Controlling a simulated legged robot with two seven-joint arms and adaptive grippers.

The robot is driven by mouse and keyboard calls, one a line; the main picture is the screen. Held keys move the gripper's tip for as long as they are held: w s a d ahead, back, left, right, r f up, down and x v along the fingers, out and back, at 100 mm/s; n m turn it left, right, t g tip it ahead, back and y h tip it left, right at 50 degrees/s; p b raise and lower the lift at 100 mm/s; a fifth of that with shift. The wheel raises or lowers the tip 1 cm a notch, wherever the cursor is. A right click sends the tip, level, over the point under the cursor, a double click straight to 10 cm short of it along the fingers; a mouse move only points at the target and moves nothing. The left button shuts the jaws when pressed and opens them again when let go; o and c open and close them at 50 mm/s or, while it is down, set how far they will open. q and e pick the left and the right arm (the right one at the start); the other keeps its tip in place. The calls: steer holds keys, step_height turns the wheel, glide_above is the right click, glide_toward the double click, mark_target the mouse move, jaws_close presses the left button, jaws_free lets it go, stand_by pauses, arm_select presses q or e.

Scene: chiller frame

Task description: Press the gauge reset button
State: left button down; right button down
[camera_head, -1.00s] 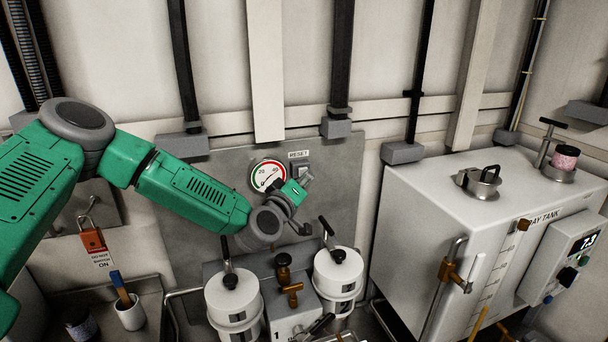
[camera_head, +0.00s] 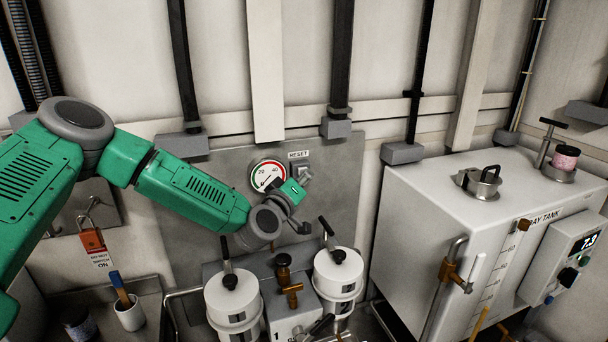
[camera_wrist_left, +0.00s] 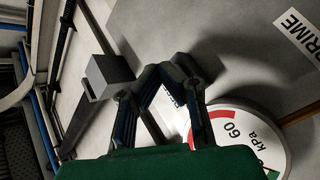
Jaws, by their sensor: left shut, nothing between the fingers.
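The round white gauge (camera_head: 267,176) with a red and green rim is on the grey wall panel. The RESET label (camera_head: 299,154) is up and right of it. The reset button housing (camera_head: 303,168) is just below the label, partly covered by my left gripper (camera_head: 303,177). My left gripper is shut and empty, its tips over the button area; I cannot tell whether they touch the button. In the left wrist view the closed fingers (camera_wrist_left: 173,75) hide the button, and the gauge (camera_wrist_left: 240,140) is at lower right. My right gripper is not clearly visible.
Two white canisters (camera_head: 338,272) with black-handled tops stand below the gripper, with brass valves (camera_head: 284,268) between them. A white day tank (camera_head: 440,210) is at right. A grey wall bracket (camera_head: 335,128) is above the panel. A cup with a brush (camera_head: 130,315) is at lower left.

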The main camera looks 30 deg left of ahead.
arm_select(q)
steer(key=shift+s+d, duration=0.5)
steer(key=shift+d, duration=0.05)
steer(key=s+d, duration=0.1)
steer(key=d, duration=0.1)
steer(key=s+d, duration=0.1)
steer(key=s, duration=0.1)
steer(key=shift+s+d, duration=0.2)
steer(key=shift+d, duration=0.2)
stand_by(0.5)
